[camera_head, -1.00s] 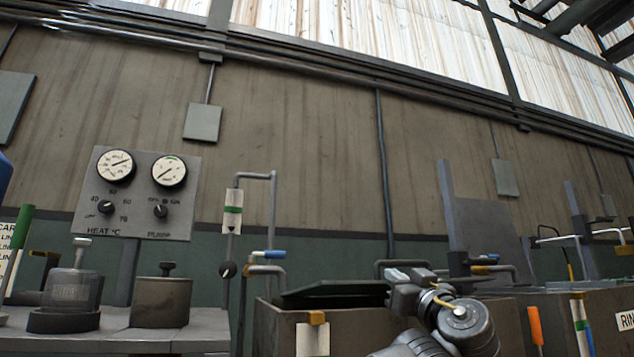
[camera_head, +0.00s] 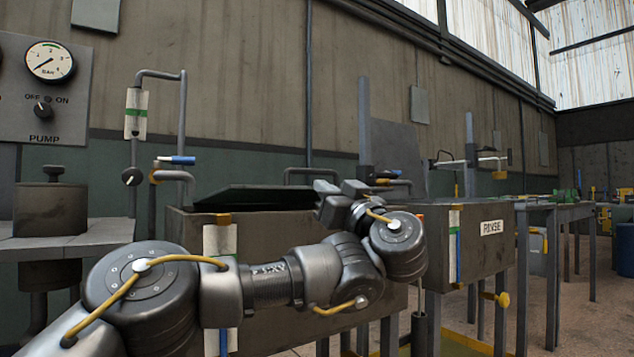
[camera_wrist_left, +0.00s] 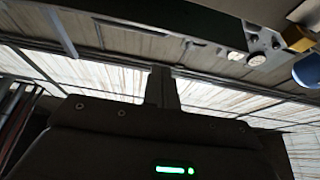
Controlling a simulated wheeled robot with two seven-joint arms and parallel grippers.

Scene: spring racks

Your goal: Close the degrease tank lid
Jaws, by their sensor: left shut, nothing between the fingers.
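A brown metal tank (camera_head: 190,226) stands left of the tank labelled RINSE; no degrease label is readable on it. Its dark flat lid (camera_head: 258,198) lies low over the opening, slightly tilted. I cannot tell whether it touches the rim all round. My left arm crosses in front of the tank. My left gripper (camera_head: 330,190) is at the lid's right end, shut and empty; whether it touches the lid is unclear. In the left wrist view the shut fingers (camera_wrist_left: 161,86) show as a dark post above the gripper body. My right gripper is not in view.
The RINSE tank (camera_head: 485,262) stands to the right, with a grey upright panel (camera_head: 398,150) behind. A pump gauge panel (camera_head: 45,90), a lidded pot (camera_head: 50,210) and a pipe with a blue-handled valve (camera_head: 178,160) are at the left. Open floor lies far right.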

